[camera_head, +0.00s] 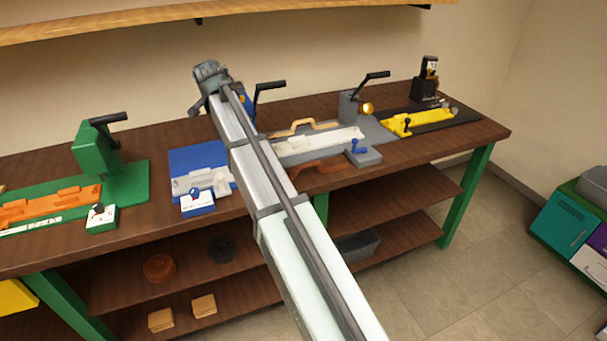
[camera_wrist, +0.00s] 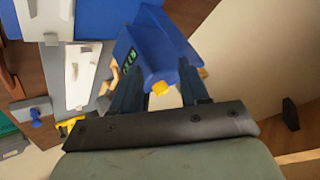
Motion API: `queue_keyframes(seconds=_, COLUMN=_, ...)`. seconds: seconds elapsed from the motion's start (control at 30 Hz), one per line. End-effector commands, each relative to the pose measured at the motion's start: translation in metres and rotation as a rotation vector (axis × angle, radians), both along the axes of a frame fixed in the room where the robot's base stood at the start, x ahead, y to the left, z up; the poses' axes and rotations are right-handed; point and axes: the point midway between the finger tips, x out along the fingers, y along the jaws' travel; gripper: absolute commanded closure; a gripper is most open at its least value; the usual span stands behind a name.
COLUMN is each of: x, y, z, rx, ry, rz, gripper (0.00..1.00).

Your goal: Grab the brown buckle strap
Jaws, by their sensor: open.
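A reddish-brown curved piece (camera_head: 322,168), possibly the brown buckle strap, lies at the front of the grey station on the bench, partly hidden by my arm. A brown coil (camera_head: 158,267) rests on the shelf below; I cannot tell whether it is a strap. My gripper is raised over the back of the bench, away from both. In the wrist view my gripper (camera_wrist: 160,90) is open, with its dark fingers apart. A blue fixture (camera_wrist: 150,45) with a yellow-orange tip shows between and beyond the fingers; I cannot tell whether they touch it.
A green station (camera_head: 112,170) stands left, a blue base (camera_head: 198,157) beside my arm, and a yellow piece (camera_head: 418,122) at right. Lever handles stand up from the bench. A wall shelf (camera_head: 180,18) hangs above. Floor is clear at right, before a cabinet (camera_head: 560,228).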

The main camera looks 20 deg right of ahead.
Motion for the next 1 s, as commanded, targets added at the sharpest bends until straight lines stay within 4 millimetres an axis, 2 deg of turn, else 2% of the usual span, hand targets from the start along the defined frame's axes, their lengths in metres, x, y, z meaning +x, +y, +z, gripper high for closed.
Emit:
queue_keyframes(seconds=0.03, x=-0.011, y=-0.027, z=-0.006, rx=0.037, ry=0.033, rz=-0.049, gripper=0.55)
queue_keyframes(seconds=0.2, x=-0.045, y=-0.092, z=-0.024, rx=0.160, ry=0.144, rz=-0.189, gripper=0.55)
queue_keyframes(seconds=0.4, x=-0.095, y=-0.162, z=-0.040, rx=0.314, ry=0.275, rz=-0.354, gripper=0.55)
queue_keyframes(seconds=0.5, x=-0.120, y=-0.189, z=-0.047, rx=0.384, ry=0.333, rz=-0.430, gripper=0.55)
queue_keyframes(seconds=0.6, x=-0.141, y=-0.208, z=-0.052, rx=0.443, ry=0.383, rz=-0.497, gripper=0.55)
queue_keyframes(seconds=0.73, x=-0.159, y=-0.223, z=-0.057, rx=0.493, ry=0.427, rz=-0.559, gripper=0.55)
queue_keyframes(seconds=0.87, x=-0.167, y=-0.229, z=-0.062, rx=0.514, ry=0.447, rz=-0.588, gripper=0.55)
queue_keyframes(seconds=1.0, x=-0.165, y=-0.229, z=-0.077, rx=0.517, ry=0.450, rz=-0.592, gripper=0.55)
